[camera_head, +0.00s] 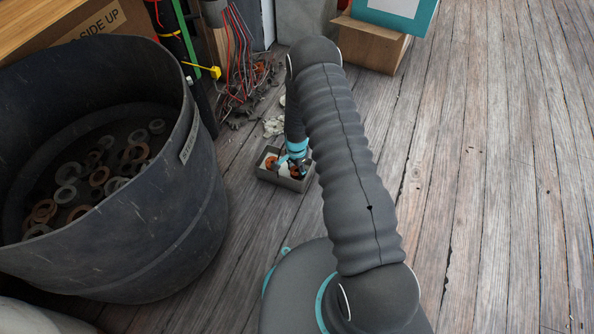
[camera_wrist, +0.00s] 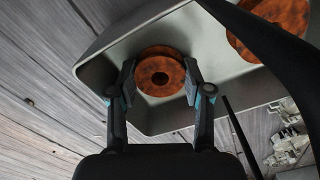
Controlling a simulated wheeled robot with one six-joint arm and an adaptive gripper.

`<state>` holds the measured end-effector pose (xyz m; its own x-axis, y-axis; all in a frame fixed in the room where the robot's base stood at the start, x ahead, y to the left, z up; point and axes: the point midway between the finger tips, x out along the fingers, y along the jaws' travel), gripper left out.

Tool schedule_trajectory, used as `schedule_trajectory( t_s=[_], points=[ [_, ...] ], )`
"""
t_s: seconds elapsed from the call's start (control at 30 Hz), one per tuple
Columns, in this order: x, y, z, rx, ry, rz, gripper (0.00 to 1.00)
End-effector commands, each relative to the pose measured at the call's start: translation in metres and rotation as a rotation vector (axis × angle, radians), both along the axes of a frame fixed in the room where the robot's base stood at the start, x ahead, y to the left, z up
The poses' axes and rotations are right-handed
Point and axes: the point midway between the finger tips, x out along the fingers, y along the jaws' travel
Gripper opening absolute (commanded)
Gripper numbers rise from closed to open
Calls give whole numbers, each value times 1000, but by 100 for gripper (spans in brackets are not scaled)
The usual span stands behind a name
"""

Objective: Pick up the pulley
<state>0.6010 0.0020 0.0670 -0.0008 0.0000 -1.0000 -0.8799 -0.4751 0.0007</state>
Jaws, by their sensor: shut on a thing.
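I cannot tell whether the pulley still touches the tray floor. In the head view my gripper (camera_head: 293,164) points down into the tray (camera_head: 284,182), and the arm hides part of it.
A second, larger rust-orange round part (camera_wrist: 272,18) lies in the same tray, partly hidden by a dark cable. A big black bin (camera_head: 120,235) of rings stands at left. Wires (camera_head: 240,70) and a cardboard box (camera_head: 368,45) are behind. The wooden floor at right is clear.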

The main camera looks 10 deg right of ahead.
Motion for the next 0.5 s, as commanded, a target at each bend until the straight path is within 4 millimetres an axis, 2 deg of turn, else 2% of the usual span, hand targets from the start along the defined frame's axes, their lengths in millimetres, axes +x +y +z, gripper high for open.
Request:
schedule_trajectory(
  t_s=[0.17,0.33,0.5],
  points=[
    [1,0,15,0,-2,0,7],
    [1,0,40,0,-4,0,7],
    [-15,-23,56,0,-1,-4,7]
  ],
)
